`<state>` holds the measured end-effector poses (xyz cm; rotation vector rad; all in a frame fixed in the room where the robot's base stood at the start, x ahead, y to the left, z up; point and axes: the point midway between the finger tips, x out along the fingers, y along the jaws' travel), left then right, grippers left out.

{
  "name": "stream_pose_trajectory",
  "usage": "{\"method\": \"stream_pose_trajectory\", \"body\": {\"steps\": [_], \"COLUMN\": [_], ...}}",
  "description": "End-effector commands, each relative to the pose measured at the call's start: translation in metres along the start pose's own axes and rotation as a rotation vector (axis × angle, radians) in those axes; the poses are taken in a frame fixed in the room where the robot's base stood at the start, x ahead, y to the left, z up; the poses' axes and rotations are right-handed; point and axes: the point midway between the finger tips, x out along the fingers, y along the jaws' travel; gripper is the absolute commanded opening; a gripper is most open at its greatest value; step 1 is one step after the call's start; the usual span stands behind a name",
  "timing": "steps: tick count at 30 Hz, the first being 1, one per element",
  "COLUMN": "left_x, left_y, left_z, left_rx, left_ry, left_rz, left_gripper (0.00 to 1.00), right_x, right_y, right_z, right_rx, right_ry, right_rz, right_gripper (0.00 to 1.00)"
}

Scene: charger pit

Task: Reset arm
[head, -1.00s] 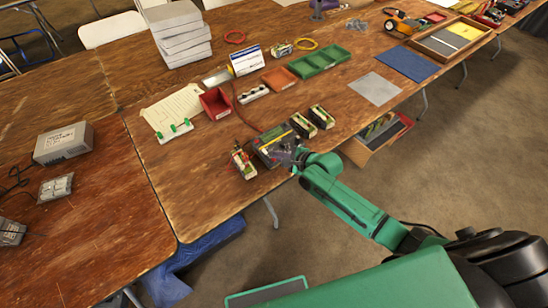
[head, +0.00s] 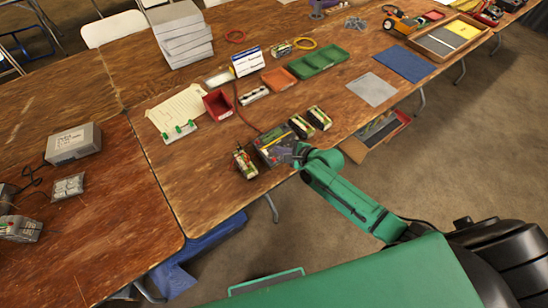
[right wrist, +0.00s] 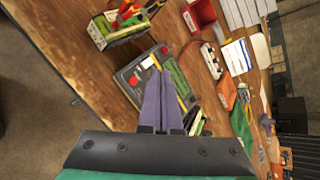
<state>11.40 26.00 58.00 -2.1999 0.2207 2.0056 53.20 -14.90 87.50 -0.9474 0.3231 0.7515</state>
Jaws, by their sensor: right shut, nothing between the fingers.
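My right gripper (head: 291,153) is over the front edge of the wooden table, close to a dark charger-like box (head: 268,143). In the right wrist view its two purple-grey fingers (right wrist: 158,72) are together with nothing between them. The fingers overlap the dark box (right wrist: 135,76), which has red knobs and a green panel; I cannot tell whether they touch it. My left gripper is not in view.
A battery pack with wires (head: 245,163) stands left of the dark box, and two packs (head: 319,118) stand to its right. A red bin (head: 217,105) and green tray (head: 319,60) lie farther back. An open carton (head: 372,138) is below the table edge.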

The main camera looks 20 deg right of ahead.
Motion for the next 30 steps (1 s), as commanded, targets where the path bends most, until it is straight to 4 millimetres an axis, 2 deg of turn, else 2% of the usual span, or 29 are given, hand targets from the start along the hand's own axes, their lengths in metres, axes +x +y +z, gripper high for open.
{"method": "stream_pose_trajectory", "body": {"steps": [20, 23, 26, 27, 30], "left_x": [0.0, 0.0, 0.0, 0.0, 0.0], "left_y": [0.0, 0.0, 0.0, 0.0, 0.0], "left_z": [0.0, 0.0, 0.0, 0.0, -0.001], "left_rx": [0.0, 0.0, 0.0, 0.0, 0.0], "left_ry": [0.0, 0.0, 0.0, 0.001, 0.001], "left_rz": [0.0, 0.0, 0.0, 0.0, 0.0], "left_gripper": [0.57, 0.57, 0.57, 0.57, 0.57], "right_x": [-0.001, -0.01, -0.036, -0.05, -0.083], "right_y": [0.005, 0.024, 0.048, 0.054, 0.064], "right_z": [0.003, 0.02, 0.038, 0.04, 0.037], "right_rx": [-0.036, -0.243, -0.629, -0.787, -1.099], "right_ry": [0.0, 0.0, 0.007, 0.015, 0.03], "right_rz": [0.013, 0.073, 0.175, 0.218, 0.319], "right_gripper": [0.0, 0.0, 0.0, 0.0, 0.0]}}
